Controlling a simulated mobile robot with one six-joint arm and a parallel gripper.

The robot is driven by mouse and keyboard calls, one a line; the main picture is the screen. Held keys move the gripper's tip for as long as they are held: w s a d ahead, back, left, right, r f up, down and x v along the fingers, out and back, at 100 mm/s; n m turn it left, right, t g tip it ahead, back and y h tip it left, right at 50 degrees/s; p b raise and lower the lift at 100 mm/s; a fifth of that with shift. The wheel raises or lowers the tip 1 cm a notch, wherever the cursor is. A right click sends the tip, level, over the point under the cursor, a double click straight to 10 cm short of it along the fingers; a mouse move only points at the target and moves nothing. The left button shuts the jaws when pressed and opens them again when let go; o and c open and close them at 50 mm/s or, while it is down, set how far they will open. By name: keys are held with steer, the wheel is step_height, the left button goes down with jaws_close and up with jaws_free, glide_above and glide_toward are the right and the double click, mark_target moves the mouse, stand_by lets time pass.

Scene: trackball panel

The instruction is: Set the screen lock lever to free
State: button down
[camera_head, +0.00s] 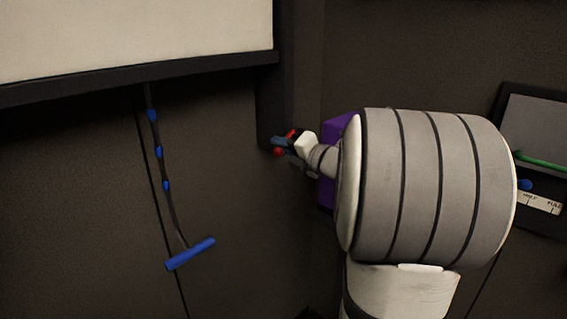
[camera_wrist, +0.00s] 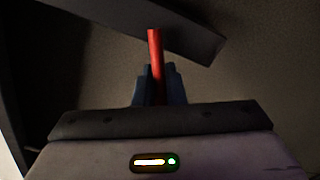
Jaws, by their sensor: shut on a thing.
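The red lever (camera_wrist: 155,45) shows in the wrist view as a thin straight rod running up from between my fingers to a dark bar (camera_wrist: 200,38). My gripper (camera_wrist: 159,85) is shut on this rod, with one blue-grey finger on each side. In the head view my gripper (camera_head: 284,144) is beside the dark post at the screen's right end. A red ball end (camera_head: 279,152) shows just below the fingertips there. The part of the lever between the fingers is hidden. Any lock or free marking cannot be made out.
A pale screen (camera_head: 130,35) with a dark lower frame fills the upper left. A cord with blue beads and a blue crossbar handle (camera_head: 190,254) hangs below it. At the right, a panel carries a green rod (camera_head: 540,161), a blue knob (camera_head: 525,185) and a white label (camera_head: 541,202).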

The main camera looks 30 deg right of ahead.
steer(key=shift+d+f+n+b, duration=0.1)
steer(key=shift+f+n+b, duration=0.7)
steer(key=shift+b, duration=1.15)
steer(key=c, duration=1.6)
jaws_free()
steer(key=shift+r, duration=0.15)
steer(key=shift+o, duration=0.2)
steer(key=shift+r, duration=0.1)
steer(key=shift+r, duration=0.1)
steer(key=shift+d, duration=0.1)
